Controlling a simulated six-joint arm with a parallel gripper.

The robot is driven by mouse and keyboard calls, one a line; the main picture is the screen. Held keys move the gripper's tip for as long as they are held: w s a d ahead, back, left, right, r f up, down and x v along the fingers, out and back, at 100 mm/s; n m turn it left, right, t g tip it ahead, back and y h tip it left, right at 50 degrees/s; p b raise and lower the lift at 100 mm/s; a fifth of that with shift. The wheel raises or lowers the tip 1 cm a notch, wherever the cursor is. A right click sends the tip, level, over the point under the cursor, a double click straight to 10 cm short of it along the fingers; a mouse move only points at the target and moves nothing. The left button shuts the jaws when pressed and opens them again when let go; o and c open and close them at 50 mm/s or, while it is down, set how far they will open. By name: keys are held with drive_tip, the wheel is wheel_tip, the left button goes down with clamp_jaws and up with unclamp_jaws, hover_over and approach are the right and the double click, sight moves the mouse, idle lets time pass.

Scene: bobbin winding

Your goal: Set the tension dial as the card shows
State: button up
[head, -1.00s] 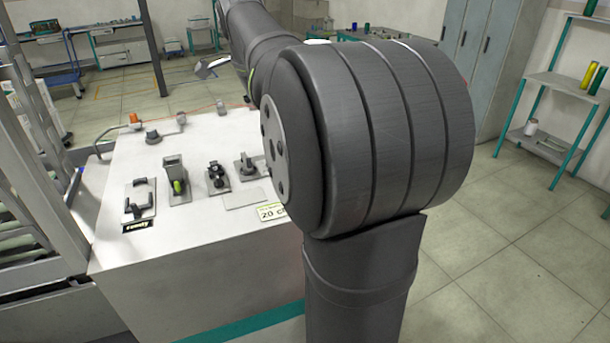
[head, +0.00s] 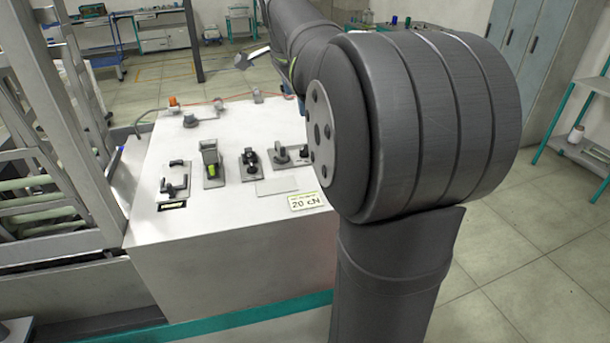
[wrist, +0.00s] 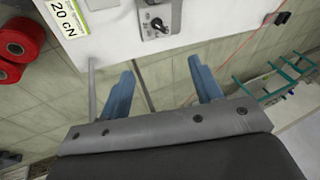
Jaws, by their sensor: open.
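The card (head: 307,201) reads "20 cN" and lies at the front right of the white bench top. It also shows at the upper left of the wrist view (wrist: 67,15). A dial with a dark knob (wrist: 157,24) on a grey plate is at the top of the wrist view, partly cut off. It appears to be the right-hand control (head: 283,154) in the head view; its setting is too small to read. My gripper (wrist: 160,67) is open and empty, its blue fingers apart and clear of the dial. My arm hides the gripper in the head view.
Other controls stand in the row: a dark-handled one (head: 174,178), one with a green part (head: 211,165) and a black-knobbed one (head: 251,160). An orange-topped part (head: 173,103) is at the back left. Red spools (wrist: 16,44) are at the wrist view's left.

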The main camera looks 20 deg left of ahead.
drive_tip(key=shift+w+a+f+n, duration=0.15)
drive_tip(key=shift+a+n, duration=0.2)
drive_tip(key=shift+n, duration=0.55)
drive_tip(key=c, duration=0.3)
drive_tip(key=shift+a+f+n+h, duration=0.15)
drive_tip(key=shift+a+n+h, duration=0.2)
drive_tip(key=shift+n, duration=0.45)
drive_tip(key=shift+c, duration=0.9)
drive_tip(key=w+f+n, duration=0.1)
drive_tip(key=w+f, duration=0.1)
drive_tip(key=f, duration=0.3)
drive_tip(key=w+f+n, duration=0.1)
drive_tip(key=w+f, duration=0.1)
drive_tip(key=f, duration=0.4)
drive_tip(key=w+f+n, duration=0.1)
drive_tip(key=w+f, duration=0.2)
drive_tip(key=f, duration=0.2)
drive_tip(key=shift+f+h, duration=0.2)
drive_tip(key=shift+h, duration=0.15)
drive_tip(key=shift+c, duration=0.4)
clamp_jaws()
